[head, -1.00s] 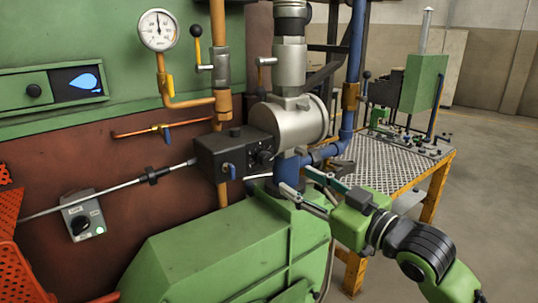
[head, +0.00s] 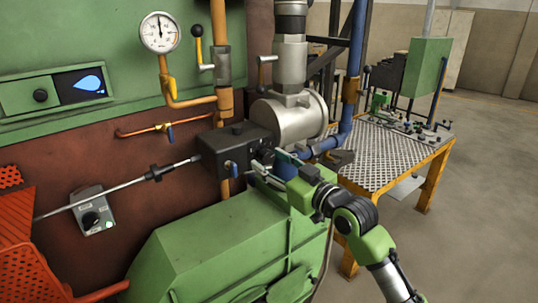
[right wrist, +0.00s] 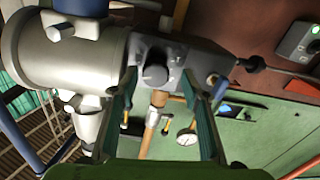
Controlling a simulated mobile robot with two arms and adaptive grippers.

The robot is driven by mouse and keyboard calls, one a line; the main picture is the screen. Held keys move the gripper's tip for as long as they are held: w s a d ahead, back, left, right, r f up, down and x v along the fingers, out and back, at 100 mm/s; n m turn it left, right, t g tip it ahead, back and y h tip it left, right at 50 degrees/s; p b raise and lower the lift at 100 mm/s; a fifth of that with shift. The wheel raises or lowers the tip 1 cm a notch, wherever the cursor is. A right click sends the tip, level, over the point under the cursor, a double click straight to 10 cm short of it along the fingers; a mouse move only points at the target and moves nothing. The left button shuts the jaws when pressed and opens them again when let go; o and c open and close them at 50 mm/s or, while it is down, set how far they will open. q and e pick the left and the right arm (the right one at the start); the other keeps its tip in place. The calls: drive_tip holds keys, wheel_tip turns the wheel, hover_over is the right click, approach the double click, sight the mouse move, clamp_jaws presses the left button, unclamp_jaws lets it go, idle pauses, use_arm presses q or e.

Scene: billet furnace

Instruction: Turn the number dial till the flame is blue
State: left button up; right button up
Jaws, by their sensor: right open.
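The black control box (head: 225,148) sits in front of the silver blower housing. Its number dial (right wrist: 154,75), a dark round knob with pale marks around it, shows in the right wrist view. In the head view the dial (head: 265,154) is partly hidden by my right gripper. My right gripper (head: 269,166) is open at the box's front, and in the right wrist view its two fingers lie on either side of the dial. I cannot tell whether they touch it. The small flame window (head: 82,84) shows a light blue flame. My left gripper is out of view.
A pressure gauge (head: 160,32) and orange pipes stand above the box. A blue pipe (head: 352,75) runs beside the blower (head: 290,116). The green sloped housing (head: 225,245) lies below my right arm. A metal-topped table (head: 385,165) stands at right, with open floor beyond.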

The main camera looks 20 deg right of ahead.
drive_tip(key=shift+w+a, duration=0.35)
drive_tip(key=shift+w, duration=0.2)
